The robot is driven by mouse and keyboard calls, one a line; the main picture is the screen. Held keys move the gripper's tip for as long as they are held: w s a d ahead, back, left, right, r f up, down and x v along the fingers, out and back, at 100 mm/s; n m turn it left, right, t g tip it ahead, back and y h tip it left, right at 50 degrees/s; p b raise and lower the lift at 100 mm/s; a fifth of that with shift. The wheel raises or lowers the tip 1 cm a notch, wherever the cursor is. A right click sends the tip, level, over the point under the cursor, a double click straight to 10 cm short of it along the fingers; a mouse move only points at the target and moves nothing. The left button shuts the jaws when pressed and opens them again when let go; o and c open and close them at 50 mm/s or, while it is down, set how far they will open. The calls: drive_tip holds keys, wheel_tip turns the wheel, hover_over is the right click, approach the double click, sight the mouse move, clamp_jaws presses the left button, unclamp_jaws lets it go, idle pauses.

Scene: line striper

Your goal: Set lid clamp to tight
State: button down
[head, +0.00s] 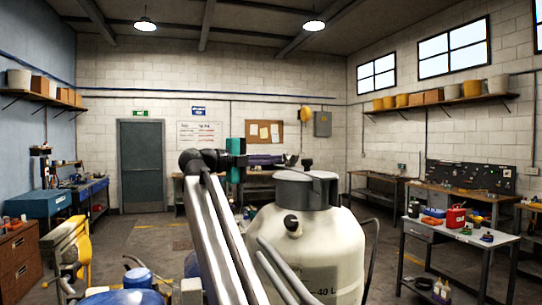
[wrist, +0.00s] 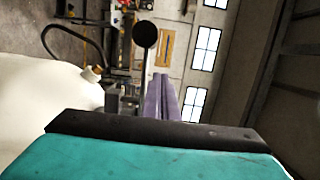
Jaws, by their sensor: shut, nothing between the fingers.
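A cream tank (head: 318,255) marked "40 L" stands in front of me, with a grey lid (head: 300,190) on top. A small black knob (head: 307,162) shows above the lid, apparently the end of the clamp lever. In the wrist view a black ball (wrist: 145,35) on a thin grey rod is just beyond the fingers, likely the same lever. My gripper (head: 287,160), with a teal body and purple fingers, is at lid-top height, left of the knob. In the wrist view its fingers (wrist: 165,90) are together and empty. Whether they touch the lever, and any clamp marking, I cannot tell.
A second black knob (head: 292,222) sticks out of the tank's front. A grey handle bar (head: 285,270) rises before the tank. Blue containers (head: 135,285) and a yellow part (head: 72,250) are at lower left. A white-topped workbench (head: 460,235) stands right, across open floor.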

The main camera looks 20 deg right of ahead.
drive_tip(key=shift+w+d+r+m+g+p, duration=0.1)
drive_tip(key=shift+w+d+m+g+p, duration=0.1)
drive_tip(key=shift+m+g+p, duration=0.45)
drive_tip(key=shift+w+d+r+m+g+p, duration=0.1)
drive_tip(key=shift+w+m+g+p, duration=0.15)
drive_tip(key=shift+g+p, duration=0.7)
drive_tip(key=shift+d+f+m+g+p, duration=0.15)
drive_tip(key=shift+m+g+p, duration=0.3)
drive_tip(key=shift+p, duration=0.6)
drive_tip(key=a+p, duration=0.3)
drive_tip(key=a, duration=0.5)
drive_tip(key=shift+f, duration=0.15)
drive_tip(key=shift+s, duration=0.1)
